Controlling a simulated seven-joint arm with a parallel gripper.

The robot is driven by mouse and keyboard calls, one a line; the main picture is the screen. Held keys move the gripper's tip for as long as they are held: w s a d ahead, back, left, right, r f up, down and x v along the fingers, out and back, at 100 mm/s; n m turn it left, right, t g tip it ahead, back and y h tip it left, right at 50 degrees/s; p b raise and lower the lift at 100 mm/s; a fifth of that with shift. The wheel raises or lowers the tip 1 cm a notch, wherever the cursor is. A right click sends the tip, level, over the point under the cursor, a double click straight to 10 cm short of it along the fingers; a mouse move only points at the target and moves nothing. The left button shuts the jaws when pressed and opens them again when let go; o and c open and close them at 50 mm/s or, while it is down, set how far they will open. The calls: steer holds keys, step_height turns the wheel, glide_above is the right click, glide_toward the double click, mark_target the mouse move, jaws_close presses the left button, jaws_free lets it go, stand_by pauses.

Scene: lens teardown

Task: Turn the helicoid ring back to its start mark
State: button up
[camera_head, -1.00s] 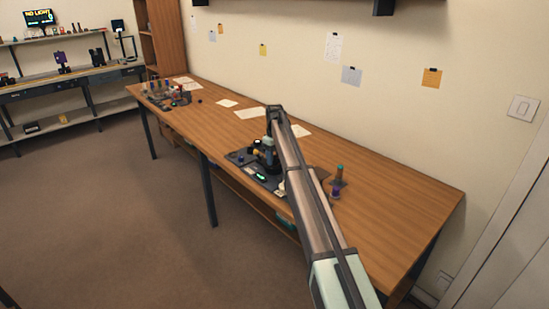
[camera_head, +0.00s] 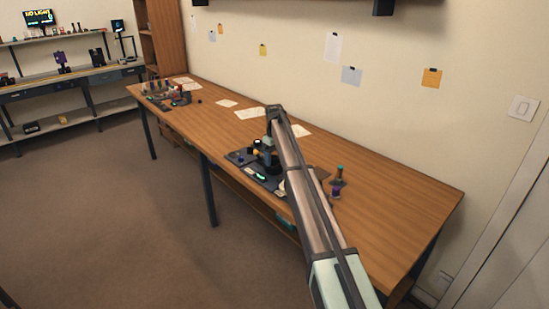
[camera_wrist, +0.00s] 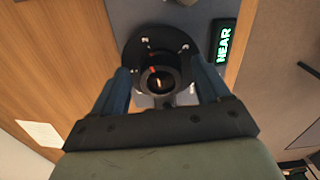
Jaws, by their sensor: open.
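The helicoid ring (camera_wrist: 158,80) is a dark round part in the middle of the wrist view. It sits on a wider dark dial plate (camera_wrist: 136,52) with pale marks around its edge. A red mark shows on the ring's upper side, and a short pale-orange line shows inside it. My gripper (camera_wrist: 163,70) is open, one blue-grey finger on each side of the ring. Whether the fingers touch it I cannot tell. In the head view my gripper (camera_head: 269,143) is over the dark fixture, and the ring is too small to make out there.
A display (camera_wrist: 223,45) reading "NEAR" in green stands right of the dial. Purple and teal-topped pieces (camera_head: 336,188) stand on the wooden bench (camera_head: 400,205) to the right of my arm. Papers lie behind, and more parts (camera_head: 165,95) stand at the far left end.

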mark_target(274, 158)
step_height(274, 158, up, 14)
steer(key=shift+f, duration=0.15)
stand_by(0.4)
steer(key=s+a+f+n+t+h, duration=0.1)
steer(key=s+a+f+h, duration=0.15)
steer(key=s+f, duration=1.05)
steer(key=s+a+f+n+t+h, duration=0.15)
steer(key=s+a+f, duration=0.25)
steer(key=s+f, duration=1)
steer(key=s+d+f+m+g, duration=0.5)
steer(key=s+d+f+m, duration=0.1)
steer(key=s+d+f, duration=1.75)
steer(key=s+d+f+m+g+y, duration=0.1)
steer(key=s+d+f+m, duration=0.1)
steer(key=s, duration=0.7)
steer(key=s+d+f+m+g+y, duration=0.1)
steer(key=s+f, duration=0.3)
steer(key=s, duration=0.6)
steer(key=s+d+f+m+g+y, duration=0.2)
steer(key=s+d+f+m, duration=0.1)
steer(key=s, duration=0.6)
steer(key=shift+s+d, duration=0.2)
steer(key=shift+d, duration=0.35)
